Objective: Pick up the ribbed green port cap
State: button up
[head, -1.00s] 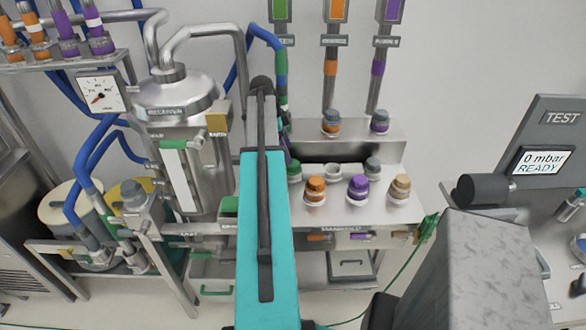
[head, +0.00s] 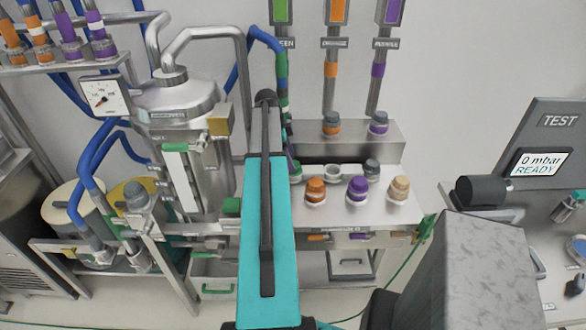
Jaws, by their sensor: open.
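A small part of a green-banded cap (head: 296,171) shows on the steel manifold (head: 390,217), just right of my teal arm. It sits at the left of the back row of ports. My arm hides most of it, and its ribs are too small to make out. My arm reaches forward over the left side of the manifold. My gripper is not visible; the arm blocks the view of its far end.
An orange cap (head: 315,190), a purple cap (head: 357,189) and a tan cap (head: 399,188) stand in the front row. A white port (head: 332,172) and a grey cap (head: 371,170) are behind. A steel vessel (head: 178,100) stands left, a test station (head: 545,150) right.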

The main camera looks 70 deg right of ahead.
jog(key=shift+p+x, duration=0.3)
jog(key=shift+x, duration=0.75)
jog(key=c, duration=1.4)
jog(key=shift+o, duration=0.2)
jog(key=shift+r, duration=0.15)
notch_tip(320, 180, up, 10)
jog(key=b, duration=0.3)
jog(key=shift+b, duration=0.3)
